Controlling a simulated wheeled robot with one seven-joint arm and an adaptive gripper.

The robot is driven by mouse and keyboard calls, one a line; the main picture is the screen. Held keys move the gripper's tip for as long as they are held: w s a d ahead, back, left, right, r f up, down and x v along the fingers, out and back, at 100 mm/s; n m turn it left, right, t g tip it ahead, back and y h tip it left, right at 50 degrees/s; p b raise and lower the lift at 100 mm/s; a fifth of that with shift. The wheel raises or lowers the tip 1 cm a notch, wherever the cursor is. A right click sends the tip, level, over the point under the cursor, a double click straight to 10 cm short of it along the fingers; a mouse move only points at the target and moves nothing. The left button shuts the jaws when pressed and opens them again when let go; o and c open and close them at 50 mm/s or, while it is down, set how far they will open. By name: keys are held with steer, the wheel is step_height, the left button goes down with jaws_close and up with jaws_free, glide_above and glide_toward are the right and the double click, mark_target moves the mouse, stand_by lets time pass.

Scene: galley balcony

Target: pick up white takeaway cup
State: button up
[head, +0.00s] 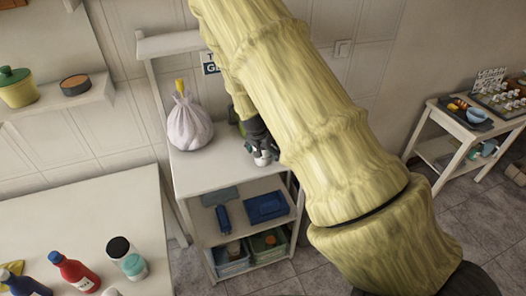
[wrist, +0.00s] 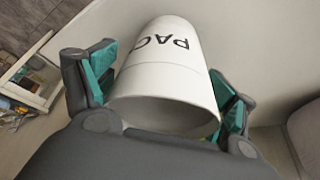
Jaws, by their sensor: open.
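The white takeaway cup (wrist: 172,72) fills the middle of the wrist view, with dark letters reading "PAC" on its side. My gripper (wrist: 163,88) is open around it, with one teal-padded finger on each side. I cannot tell whether the pads touch the cup. In the head view my gripper (head: 257,143) is over the right part of the white shelf unit's top (head: 215,172). Only a small white bit of the cup (head: 264,161) shows below the fingers there; my arm and gripper hide the rest.
A tied whitish bag (head: 187,125) stands left of the gripper on the same top. A green item (head: 233,116) is partly hidden behind the gripper. Lower shelves hold a blue box (head: 266,206) and baskets. A table at front left holds bottles (head: 75,272).

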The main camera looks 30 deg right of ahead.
steer(key=c, duration=0.6)
steer(key=shift+r, duration=0.15)
steer(key=shift+r+b, duration=0.85)
steer(key=shift+r, duration=0.05)
steer(key=shift+c, duration=0.2)
steer(key=shift+s+a+r+b, duration=0.2)
steer(key=shift+s+r+b, duration=0.15)
steer(key=shift+r+b, duration=0.25)
steer(key=s+a+r+b, duration=0.1)
steer(key=s+a+b, duration=0.1)
steer(key=s, duration=0.5)
steer(key=s+a+b, duration=0.2)
steer(key=s+b, duration=0.1)
steer(key=s, duration=0.4)
steer(key=shift+s+a+r, duration=0.25)
steer(key=shift+a+r, duration=0.05)
steer(key=shift+r, duration=0.05)
